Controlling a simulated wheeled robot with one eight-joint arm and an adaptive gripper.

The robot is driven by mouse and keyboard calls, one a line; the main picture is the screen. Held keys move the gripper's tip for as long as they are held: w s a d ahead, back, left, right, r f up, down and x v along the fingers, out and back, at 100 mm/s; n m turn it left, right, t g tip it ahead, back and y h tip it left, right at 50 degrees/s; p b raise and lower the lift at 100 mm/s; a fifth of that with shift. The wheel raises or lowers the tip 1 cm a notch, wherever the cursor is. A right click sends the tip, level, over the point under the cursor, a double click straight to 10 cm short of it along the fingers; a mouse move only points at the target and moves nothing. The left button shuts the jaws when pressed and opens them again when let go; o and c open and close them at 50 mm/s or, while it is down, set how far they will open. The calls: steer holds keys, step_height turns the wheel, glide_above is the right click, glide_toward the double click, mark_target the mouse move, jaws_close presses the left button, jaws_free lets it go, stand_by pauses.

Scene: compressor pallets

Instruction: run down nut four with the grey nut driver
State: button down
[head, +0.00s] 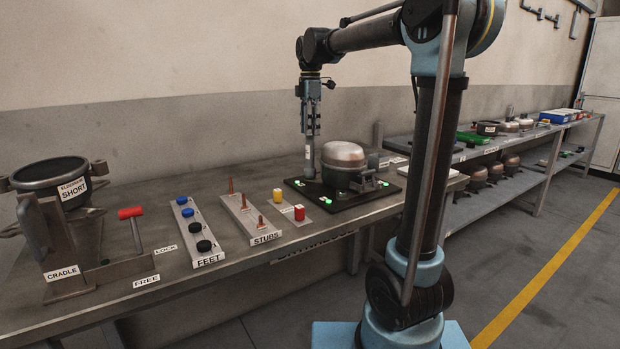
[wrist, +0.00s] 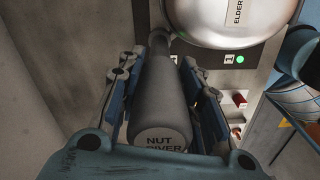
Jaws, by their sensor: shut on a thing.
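My gripper (head: 311,120) points down at the back left of the compressor (head: 344,160) and is shut on the grey nut driver (head: 310,158). In the wrist view the nut driver (wrist: 160,100) lies between both fingers, with its "NUT DRIVER" label towards the camera. The driver stands upright in the head view, its lower end at the back left corner of the black plate (head: 340,203). Whether it touches a nut there is hidden. Green lights show at other corners; one light (wrist: 240,59) beside a number tag is clear in the wrist view.
Left on the bench are a strip with yellow and red caps (head: 299,213), the studs rack (head: 262,238), the feet rack (head: 210,259), a red-handled lever (head: 131,213) and the cradle (head: 62,272) with a dark pot. More compressors stand on shelves at the right.

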steer(key=shift+r, duration=2.5)
steer(key=shift+s, duration=0.1)
